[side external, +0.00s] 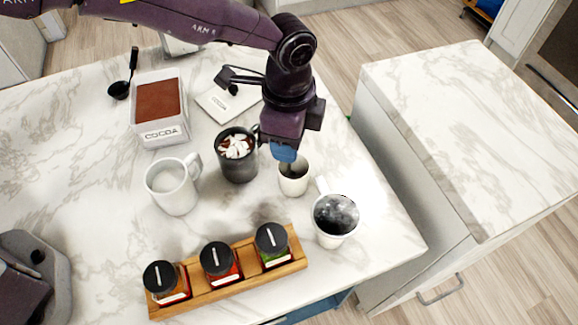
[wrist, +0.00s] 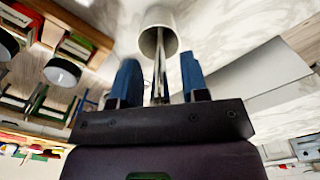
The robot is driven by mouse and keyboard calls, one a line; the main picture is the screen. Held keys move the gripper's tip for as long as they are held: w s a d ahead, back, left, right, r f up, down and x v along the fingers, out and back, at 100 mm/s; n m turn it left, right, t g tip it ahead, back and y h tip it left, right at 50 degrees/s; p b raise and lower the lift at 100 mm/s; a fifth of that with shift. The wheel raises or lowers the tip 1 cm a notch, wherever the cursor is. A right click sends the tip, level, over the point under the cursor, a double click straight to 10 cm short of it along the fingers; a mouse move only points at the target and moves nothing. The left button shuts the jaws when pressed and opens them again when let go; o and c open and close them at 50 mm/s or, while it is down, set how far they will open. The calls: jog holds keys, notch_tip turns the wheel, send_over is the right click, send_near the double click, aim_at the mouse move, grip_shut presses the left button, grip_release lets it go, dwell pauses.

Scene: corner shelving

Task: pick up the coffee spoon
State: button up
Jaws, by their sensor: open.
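My gripper (side external: 284,152) is open, with blue fingers, and points down just above a small white cup (side external: 294,182). In the wrist view, the white cup (wrist: 158,22) lies beyond the fingertips. Thin metal handles (wrist: 160,62) rise from it into the gap between the two fingers (wrist: 158,78). They look like the coffee spoon, perhaps with other spoons; I cannot tell them apart. In the side view the gripper hides most of the handles. I see no finger closed on them.
A black mug with a marshmallow-like topping (side external: 238,165) stands close left, and a white mug (side external: 173,190) farther left. A cup of dark drink (side external: 335,220) is at right. A wooden rack (side external: 205,292) holds jars in front. A cocoa box (side external: 160,133) and a black ladle (side external: 120,88) are behind.

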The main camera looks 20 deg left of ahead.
jog(key=shift+f, duration=0.1)
jog(key=shift+c, duration=0.5)
grip_shut()
